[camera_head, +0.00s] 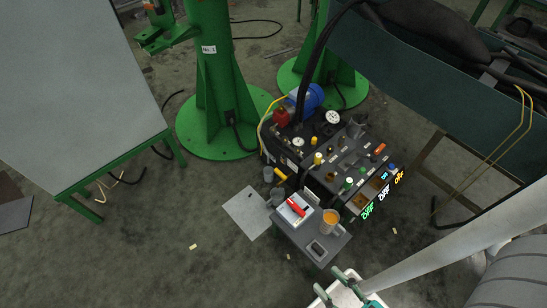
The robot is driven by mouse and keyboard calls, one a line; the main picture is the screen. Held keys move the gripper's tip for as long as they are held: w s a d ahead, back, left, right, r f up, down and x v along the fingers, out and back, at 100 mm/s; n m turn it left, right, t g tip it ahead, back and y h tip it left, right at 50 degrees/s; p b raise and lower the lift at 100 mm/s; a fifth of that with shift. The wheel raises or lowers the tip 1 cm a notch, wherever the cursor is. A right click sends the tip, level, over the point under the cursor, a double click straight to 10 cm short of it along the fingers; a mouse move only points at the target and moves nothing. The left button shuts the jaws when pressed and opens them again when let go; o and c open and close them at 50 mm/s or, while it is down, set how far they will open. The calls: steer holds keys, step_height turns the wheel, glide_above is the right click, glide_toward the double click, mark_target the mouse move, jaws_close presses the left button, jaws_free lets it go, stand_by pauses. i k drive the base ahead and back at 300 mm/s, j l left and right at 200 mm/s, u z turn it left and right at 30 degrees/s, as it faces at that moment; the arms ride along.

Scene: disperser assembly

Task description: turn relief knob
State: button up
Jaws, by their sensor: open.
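The disperser unit's dark panel (347,166) sits on the floor right of centre and carries several small knobs and fittings. Labels are too small to read, so I cannot tell which is the relief knob.
A small grey table (318,250) with an orange cup (330,221) and a red-and-white item (297,209) stands between my gripper and the panel. Green columns (213,80) stand behind. A green-framed table (75,90) is left. Floor at lower left is mostly clear.

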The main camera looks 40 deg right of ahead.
mark_target(330, 149)
steer(key=i+j+u, duration=0.3)
steer(key=i+u, duration=0.65)
steer(key=i, duration=0.65)
steer(key=i+j+z, duration=0.1)
steer(key=i, duration=0.5)
steer(key=i+j+z, duration=0.1)
steer(key=i, duration=0.55)
steer(key=i+z, duration=0.15)
steer(key=z, duration=1.65)
steer(key=i+l+z, duration=0.1)
steer(key=z, duration=1.65)
steer(key=i+z, duration=0.1)
steer(key=i, duration=0.25)
